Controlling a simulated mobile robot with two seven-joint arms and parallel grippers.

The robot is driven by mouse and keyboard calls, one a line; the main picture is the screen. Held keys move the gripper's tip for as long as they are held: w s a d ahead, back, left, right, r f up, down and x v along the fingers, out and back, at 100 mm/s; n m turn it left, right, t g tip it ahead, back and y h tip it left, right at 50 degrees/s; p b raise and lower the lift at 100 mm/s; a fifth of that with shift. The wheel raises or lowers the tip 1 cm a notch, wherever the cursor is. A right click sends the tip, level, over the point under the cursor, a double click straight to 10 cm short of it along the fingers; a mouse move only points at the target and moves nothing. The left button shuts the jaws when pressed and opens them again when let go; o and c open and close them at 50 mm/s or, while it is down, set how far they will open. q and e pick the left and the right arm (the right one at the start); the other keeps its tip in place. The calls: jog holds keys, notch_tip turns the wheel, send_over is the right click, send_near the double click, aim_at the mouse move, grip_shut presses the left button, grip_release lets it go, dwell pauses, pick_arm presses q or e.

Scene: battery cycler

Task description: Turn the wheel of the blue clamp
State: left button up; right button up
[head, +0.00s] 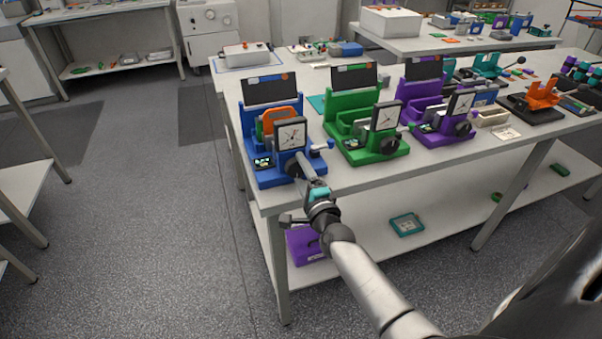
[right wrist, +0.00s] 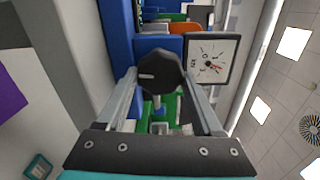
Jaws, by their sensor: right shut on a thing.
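The blue clamp (head: 262,178) stands at the near left corner of the table, with a dark panel at its back, an orange piece (head: 280,119) in it and a square white dial (head: 292,134) on its front. Its dark wheel (right wrist: 160,72) sits below the dial. My right gripper (head: 304,162) reaches up to the clamp's front from the near side. In the right wrist view its two fingers lie on either side of the wheel and are shut on it. In the head view the gripper largely hides the wheel. My left gripper is not in view.
A green clamp (head: 366,150) and a purple clamp (head: 440,133) of the same kind stand to the right on the same table (head: 420,160). The lower shelf holds a purple box (head: 305,245). Floor to the left is clear.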

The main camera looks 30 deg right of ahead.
jog(key=shift+f+m+b, duration=0.1)
jog(key=shift+m+b, duration=0.25)
jog(key=shift+m, duration=1.25)
jog(key=o, duration=1.4)
jog(key=shift+c, duration=0.2)
jog(key=shift+s+a, duration=0.1)
jog(key=shift+s, duration=0.05)
jog(key=v, duration=1.5)
